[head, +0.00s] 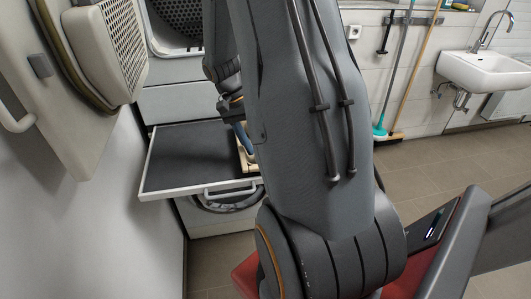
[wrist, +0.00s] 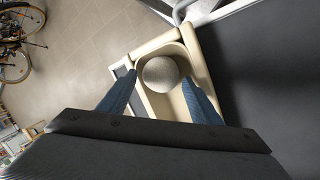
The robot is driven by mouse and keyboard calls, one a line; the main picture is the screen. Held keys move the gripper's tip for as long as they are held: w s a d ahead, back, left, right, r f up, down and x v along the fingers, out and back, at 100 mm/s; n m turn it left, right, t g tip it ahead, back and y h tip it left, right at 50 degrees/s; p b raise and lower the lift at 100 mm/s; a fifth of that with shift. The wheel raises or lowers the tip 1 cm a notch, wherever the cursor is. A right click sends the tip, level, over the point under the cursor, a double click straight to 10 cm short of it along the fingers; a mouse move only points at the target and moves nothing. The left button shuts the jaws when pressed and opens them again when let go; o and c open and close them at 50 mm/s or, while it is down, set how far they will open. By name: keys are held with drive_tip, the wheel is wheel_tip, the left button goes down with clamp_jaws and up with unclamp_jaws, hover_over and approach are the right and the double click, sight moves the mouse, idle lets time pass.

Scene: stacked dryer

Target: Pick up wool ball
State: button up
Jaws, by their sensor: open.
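The wool ball (wrist: 161,74) is a pale grey sphere. It sits in a cream tray-like container (wrist: 157,108) in the wrist view. My gripper (wrist: 158,92) is open, with one blue finger on each side of the ball's near side. I cannot tell how far the fingers are above it, and no contact shows. In the head view my gripper (head: 240,130) is partly hidden by my arm, over the right end of the pull-out shelf. The ball is hidden there, and only a sliver of the container (head: 245,160) shows.
The dark pull-out shelf (head: 185,155) has a white frame and handle, between the dryer above and the washer (head: 225,200) below. The open dryer door (head: 95,60) hangs at the left. A sink (head: 485,70) and brooms (head: 405,75) stand at the back right. The floor (head: 440,165) between is clear.

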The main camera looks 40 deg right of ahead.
drive_tip(key=shift+s+f, duration=0.2)
drive_tip(key=shift+f, duration=0.35)
drive_tip(key=c, duration=0.8)
